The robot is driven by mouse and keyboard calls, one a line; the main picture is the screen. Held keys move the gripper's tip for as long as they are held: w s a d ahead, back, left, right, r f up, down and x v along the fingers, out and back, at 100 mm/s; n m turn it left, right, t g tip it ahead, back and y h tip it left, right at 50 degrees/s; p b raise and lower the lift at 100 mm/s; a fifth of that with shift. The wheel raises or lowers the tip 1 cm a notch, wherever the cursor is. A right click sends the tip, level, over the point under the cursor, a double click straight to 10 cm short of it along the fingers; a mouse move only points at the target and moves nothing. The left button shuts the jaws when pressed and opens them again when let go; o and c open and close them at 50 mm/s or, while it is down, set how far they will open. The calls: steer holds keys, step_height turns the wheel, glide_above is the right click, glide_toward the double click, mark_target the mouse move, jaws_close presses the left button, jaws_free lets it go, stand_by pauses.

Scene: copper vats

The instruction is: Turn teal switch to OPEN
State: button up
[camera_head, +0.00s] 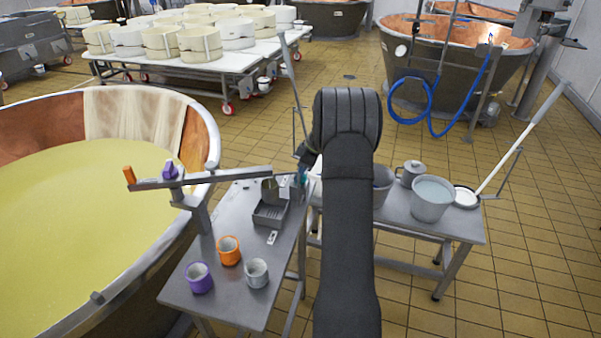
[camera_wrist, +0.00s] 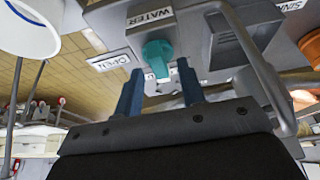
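The teal switch (camera_wrist: 157,57) is a small knob on a grey panel under a white WATER label (camera_wrist: 150,17). A white OPEN label (camera_wrist: 108,63) sits to its left in the wrist view. My gripper (camera_wrist: 160,80) is open, with one blue finger on each side of the switch's lower end. The fingertips are close to the knob; whether they touch it I cannot tell. In the head view a bit of teal (camera_head: 303,176) shows at the back right of the small metal table, beside my arm. My arm hides most of the gripper there.
The metal table (camera_head: 190,290) carries orange (camera_head: 229,250), purple (camera_head: 199,277) and grey (camera_head: 256,273) cups and a metal tray (camera_head: 270,213). A vat (camera_head: 212,130) stands left. A second table (camera_head: 465,228) with a bucket (camera_head: 432,197) stands right of my arm.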

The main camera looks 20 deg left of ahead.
steer(key=shift+a+f, duration=0.15)
steer(key=shift+f, duration=0.2)
jaws_close()
